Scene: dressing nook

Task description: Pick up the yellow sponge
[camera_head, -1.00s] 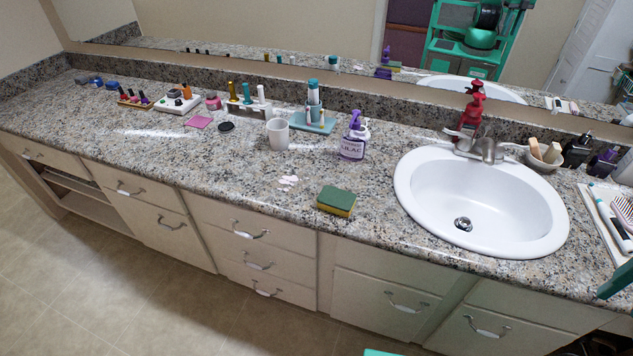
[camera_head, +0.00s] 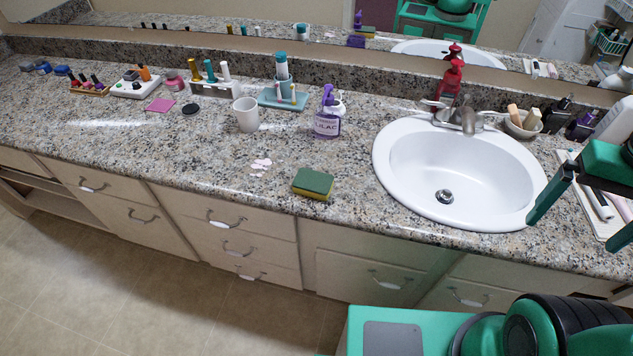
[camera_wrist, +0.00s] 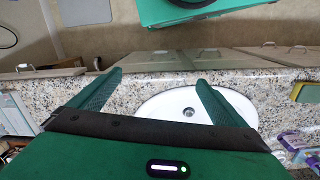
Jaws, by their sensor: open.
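The yellow sponge (camera_head: 313,184) has a dark green top and lies flat near the counter's front edge, left of the sink. It also shows at the right edge of the wrist view (camera_wrist: 305,92). My gripper (camera_wrist: 158,88) is open and empty, with its two green fingers spread above the sink in the wrist view. In the head view part of my gripper (camera_head: 545,195) shows at the right, over the sink's right side and well apart from the sponge.
The white sink (camera_head: 450,180) lies right of the sponge. A purple soap bottle (camera_head: 327,115) and a white cup (camera_head: 246,114) stand behind it. Pale pink patches (camera_head: 260,166) lie left of it. A tray of brushes (camera_head: 600,200) is at the far right.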

